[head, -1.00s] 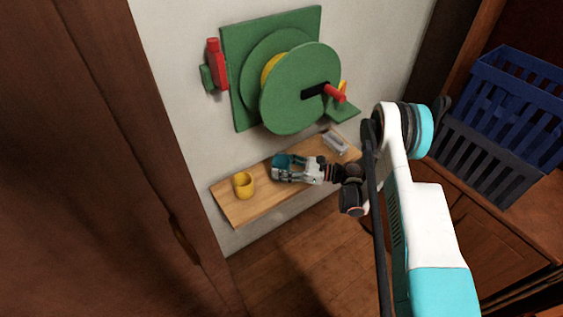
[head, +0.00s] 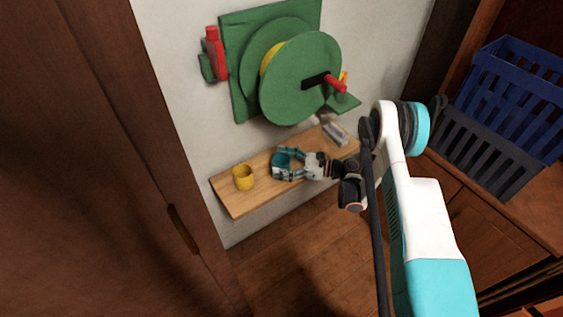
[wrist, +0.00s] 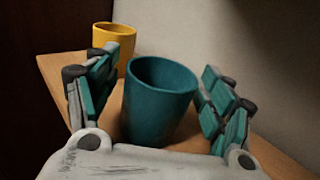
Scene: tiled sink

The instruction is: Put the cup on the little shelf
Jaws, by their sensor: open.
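A teal cup (wrist: 157,103) stands upright on the little wooden shelf (head: 241,207), between the spread fingers of my gripper (wrist: 155,100). In the wrist view there is a gap between the cup and the fingers on both sides. In the head view the teal cup (head: 281,164) is partly covered by my gripper (head: 290,163), which reaches in from the right just above the shelf. A yellow cup (head: 243,177) stands upright on the shelf to the left; it also shows behind the left finger in the wrist view (wrist: 115,41).
A green wall-mounted reel (head: 300,80) with a red handle hangs above the shelf. A red bottle (head: 213,53) is beside it. A small grey item (head: 334,132) lies at the shelf's right end. Blue (head: 520,95) and dark (head: 485,155) crates stand at right.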

